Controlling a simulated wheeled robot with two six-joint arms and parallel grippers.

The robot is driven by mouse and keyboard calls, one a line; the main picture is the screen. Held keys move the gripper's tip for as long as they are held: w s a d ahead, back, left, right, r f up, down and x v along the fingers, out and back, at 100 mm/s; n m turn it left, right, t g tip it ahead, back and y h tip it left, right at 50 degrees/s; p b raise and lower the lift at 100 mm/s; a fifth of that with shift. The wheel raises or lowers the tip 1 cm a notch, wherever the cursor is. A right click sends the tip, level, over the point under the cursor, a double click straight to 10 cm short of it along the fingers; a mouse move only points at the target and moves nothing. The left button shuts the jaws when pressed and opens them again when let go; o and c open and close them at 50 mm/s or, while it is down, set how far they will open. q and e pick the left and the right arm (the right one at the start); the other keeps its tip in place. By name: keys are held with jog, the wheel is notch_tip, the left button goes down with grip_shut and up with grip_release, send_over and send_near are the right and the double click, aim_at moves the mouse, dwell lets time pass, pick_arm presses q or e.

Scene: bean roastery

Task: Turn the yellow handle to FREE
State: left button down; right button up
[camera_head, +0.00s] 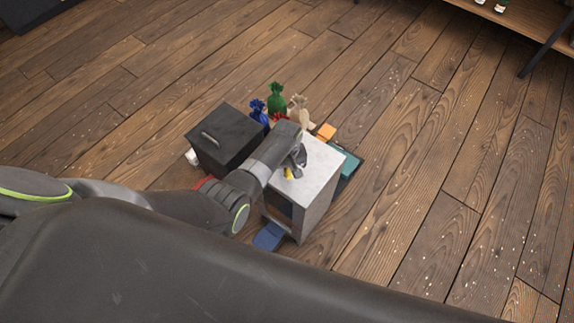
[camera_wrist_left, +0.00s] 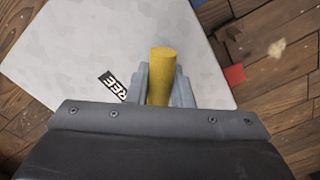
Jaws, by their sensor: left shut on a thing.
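The yellow handle (camera_wrist_left: 161,75) stands between the two fingers of my left gripper (camera_wrist_left: 160,84) in the left wrist view. The gripper is shut on it. In the head view a small bit of the handle (camera_head: 289,173) shows beside my left gripper (camera_head: 297,162), on top of a pale box (camera_head: 318,168). In the left wrist view the light top (camera_wrist_left: 85,45) of this box carries a black label (camera_wrist_left: 112,84) with white letters, of which "REE" can be read. The handle's base is hidden by the gripper. My right gripper is not in view.
A dark box with a grey handle (camera_head: 226,137) stands left of the pale box. Blue (camera_head: 259,110), green (camera_head: 277,99) and beige (camera_head: 300,110) sacks stand behind. An orange block (camera_head: 326,132) and teal item (camera_head: 349,163) lie nearby. Wooden floor is open to the right.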

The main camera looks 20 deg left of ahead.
pick_arm(q)
jog(key=m+p, duration=0.2)
jog(key=m, duration=0.4)
jog(key=shift+r+m, duration=0.1)
jog(key=shift+m, duration=0.2)
jog(key=m+p, duration=0.1)
jog(key=m, duration=0.1)
jog(key=shift+m, duration=0.3)
jog(key=c, duration=2.2)
grip_release()
jog(key=shift+m, duration=1.7)
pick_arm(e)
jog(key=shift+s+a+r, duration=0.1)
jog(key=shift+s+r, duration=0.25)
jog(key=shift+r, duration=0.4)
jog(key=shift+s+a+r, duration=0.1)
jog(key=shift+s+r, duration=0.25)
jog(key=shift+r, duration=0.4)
pick_arm(q)
jog(key=c, duration=2.2)
grip_release()
jog(key=c, duration=2.2)
grip_release()
jog(key=c, duration=1.2)
grip_release()
jog(key=shift+p, duration=0.3)
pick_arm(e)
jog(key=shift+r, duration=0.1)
